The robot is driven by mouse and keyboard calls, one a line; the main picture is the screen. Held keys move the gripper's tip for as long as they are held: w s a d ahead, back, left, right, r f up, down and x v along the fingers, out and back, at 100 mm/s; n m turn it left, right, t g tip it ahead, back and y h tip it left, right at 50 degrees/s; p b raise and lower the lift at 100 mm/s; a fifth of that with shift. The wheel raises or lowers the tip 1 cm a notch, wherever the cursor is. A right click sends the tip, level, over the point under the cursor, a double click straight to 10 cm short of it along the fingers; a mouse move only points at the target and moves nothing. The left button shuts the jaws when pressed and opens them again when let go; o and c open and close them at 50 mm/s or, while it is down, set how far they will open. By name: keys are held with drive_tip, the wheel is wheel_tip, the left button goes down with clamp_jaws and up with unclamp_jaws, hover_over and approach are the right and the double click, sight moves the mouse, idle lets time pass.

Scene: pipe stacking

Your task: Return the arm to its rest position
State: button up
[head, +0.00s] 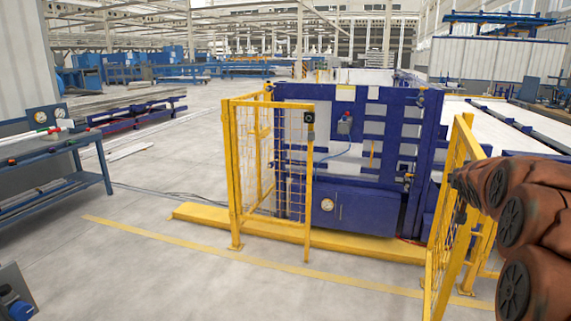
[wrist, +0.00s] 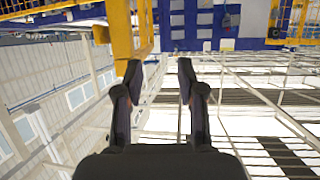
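My arm (head: 528,215) shows at the right edge of the head view as brownish-red links with dark round joint caps. Its gripper end is not clearly visible there. In the wrist view my gripper (wrist: 160,85) has two dark fingers set apart with a clear gap between them. The gap holds nothing. The wrist picture looks turned over, with the hall's roof and windows low in the frame. Yellow fence parts appear beyond the left finger; I cannot tell how far off they are.
A yellow mesh fence (head: 270,165) stands before a blue machine (head: 365,150). Another yellow fence panel (head: 452,220) stands close to my arm at right. A workbench (head: 50,165) with tools is at left. The grey floor (head: 150,270) in the left foreground is mostly open.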

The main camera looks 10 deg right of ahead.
drive_tip(key=s+a+f+n+g+y, duration=0.1)
drive_tip(key=s+a+f+g, duration=0.1)
drive_tip(key=s+a+f, duration=0.4)
drive_tip(key=s+a+f+g+y, duration=0.2)
drive_tip(key=s+a, duration=0.1)
drive_tip(key=a, duration=0.5)
drive_tip(key=s+a+f+n+g+y, duration=0.1)
drive_tip(key=s+a+f+n+g, duration=0.1)
drive_tip(key=s+a, duration=0.5)
drive_tip(key=s+a+f+n+g+y, duration=0.1)
drive_tip(key=s+a+f+g, duration=0.3)
drive_tip(key=s, duration=1.4)
drive_tip(key=s+a+f+n+g+y, duration=0.2)
drive_tip(key=s+a+f, duration=0.4)
drive_tip(key=s+a, duration=0.6)
drive_tip(key=shift+s+a+f+n+g+b, duration=0.2)
drive_tip(key=shift+s+f+n+g+b, duration=0.2)
drive_tip(key=shift+g, duration=0.4)
drive_tip(key=shift+w+a, duration=0.1)
drive_tip(key=shift+a, duration=0.1)
